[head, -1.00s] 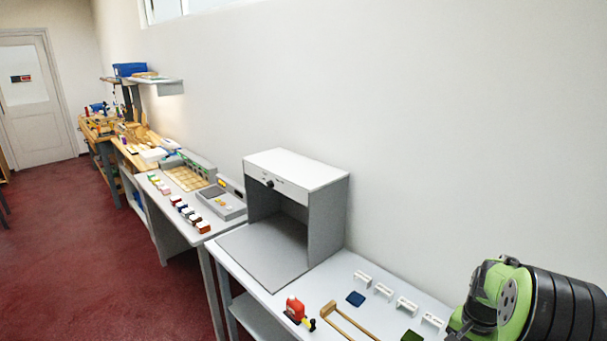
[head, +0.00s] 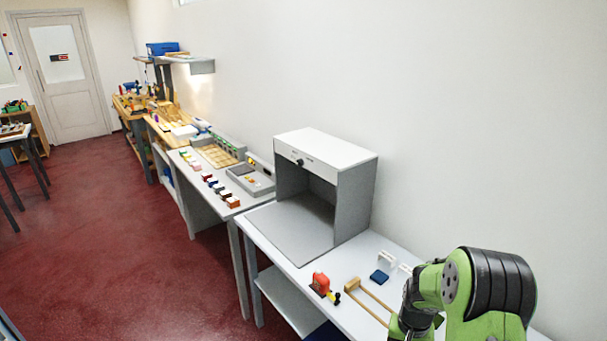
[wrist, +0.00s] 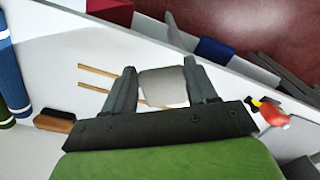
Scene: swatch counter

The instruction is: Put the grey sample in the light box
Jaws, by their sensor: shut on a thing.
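The grey sample (wrist: 163,88) is a pale grey square held between the two fingers of my gripper (wrist: 160,80) in the wrist view, above the white counter. In the head view my gripper (head: 408,326) is at the lower right, over the counter's near end; its fingertips and the sample cannot be made out there. The light box (head: 351,216) is a grey box with a white top and an open front, standing on the counter against the wall, left of and beyond my gripper. Its grey floor panel (head: 290,232) extends out in front and looks empty.
A brush (wrist: 55,123) shows in the wrist view. Another counter (head: 225,209) with several coloured samples stands beyond.

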